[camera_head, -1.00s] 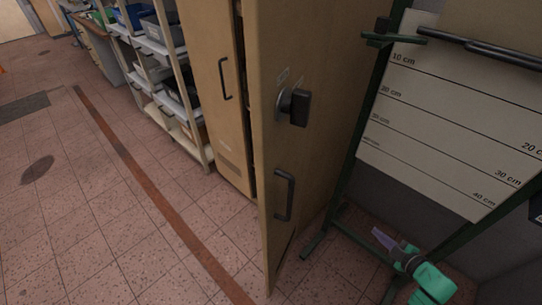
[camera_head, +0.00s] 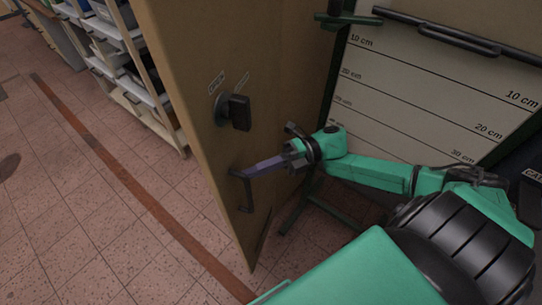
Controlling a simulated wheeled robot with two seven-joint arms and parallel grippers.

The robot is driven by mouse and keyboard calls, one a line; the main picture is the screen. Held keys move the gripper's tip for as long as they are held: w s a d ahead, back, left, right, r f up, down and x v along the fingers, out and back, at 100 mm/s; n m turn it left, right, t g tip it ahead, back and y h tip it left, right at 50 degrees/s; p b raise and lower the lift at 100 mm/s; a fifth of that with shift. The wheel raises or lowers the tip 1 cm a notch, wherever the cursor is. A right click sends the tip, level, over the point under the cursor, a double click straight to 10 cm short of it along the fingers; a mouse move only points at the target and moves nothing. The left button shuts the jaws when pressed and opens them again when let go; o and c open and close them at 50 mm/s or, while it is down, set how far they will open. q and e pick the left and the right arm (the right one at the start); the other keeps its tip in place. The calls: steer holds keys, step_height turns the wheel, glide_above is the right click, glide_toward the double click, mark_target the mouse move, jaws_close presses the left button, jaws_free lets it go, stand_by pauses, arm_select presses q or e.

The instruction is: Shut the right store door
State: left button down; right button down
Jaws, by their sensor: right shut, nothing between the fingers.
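The right store door (camera_head: 200,60) is a tan panel standing open, its free edge toward me. It carries a dark round-based lock knob (camera_head: 238,111) with small labels above it, and a dark bar handle (camera_head: 245,191) lower down. My right gripper (camera_head: 250,170) comes in from the right, with its narrow purple-grey fingers shut and empty. The fingertips overlap the top of the bar handle in the picture; I cannot tell whether they touch it or the door. The cabinet's left door is hidden behind the open panel. My left gripper is not in view.
A green-framed board with centimetre lines (camera_head: 420,105) stands close on the right, behind my right arm. Shelves with bins (camera_head: 115,55) stand at upper left. The tiled floor (camera_head: 90,220) with a brown strip (camera_head: 130,180) is clear at left.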

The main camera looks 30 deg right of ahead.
steer(key=shift+a, duration=0.8)
steer(key=shift+w, duration=0.1)
